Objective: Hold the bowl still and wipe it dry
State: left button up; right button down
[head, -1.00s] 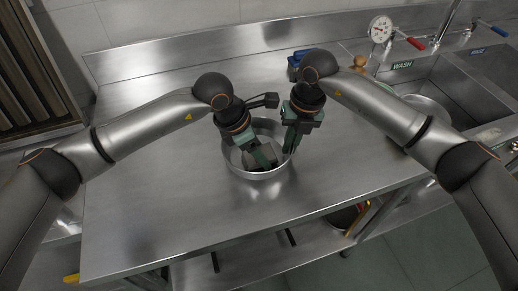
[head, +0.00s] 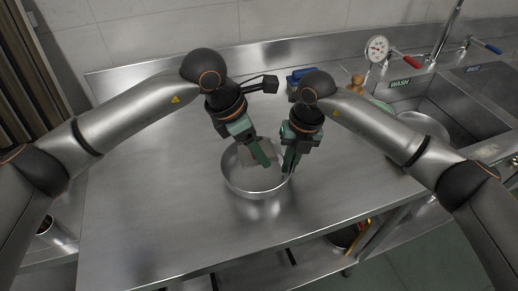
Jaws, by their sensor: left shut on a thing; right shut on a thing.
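A shiny metal bowl (head: 250,189) stands upright on the steel table. My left gripper (head: 264,162) reaches down into the bowl and is shut on a greyish cloth (head: 249,155), which lies near the bowl's back inner wall. The fingers cover part of the cloth. My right gripper (head: 288,168) is shut on the bowl's rim at its right side; its fingers hide the exact grip.
The steel table (head: 150,190) is clear to the left and in front of the bowl. Behind my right wrist are a blue object (head: 297,76) and a wooden-topped item (head: 357,84). A sink marked WASH (head: 430,100) is on the right.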

pick_arm(q)
jog(key=a+r, duration=0.3)
jog(key=a, duration=0.7)
jog(key=shift+a, duration=0.35)
pick_arm(e)
jog(key=c, duration=0.9)
grip_release()
jog(key=shift+c, duration=0.2)
notch_tip(320, 180, up, 12)
jog(key=d, duration=0.1)
jog(key=shift+d, duration=0.35)
jog(key=shift+f, duration=0.1)
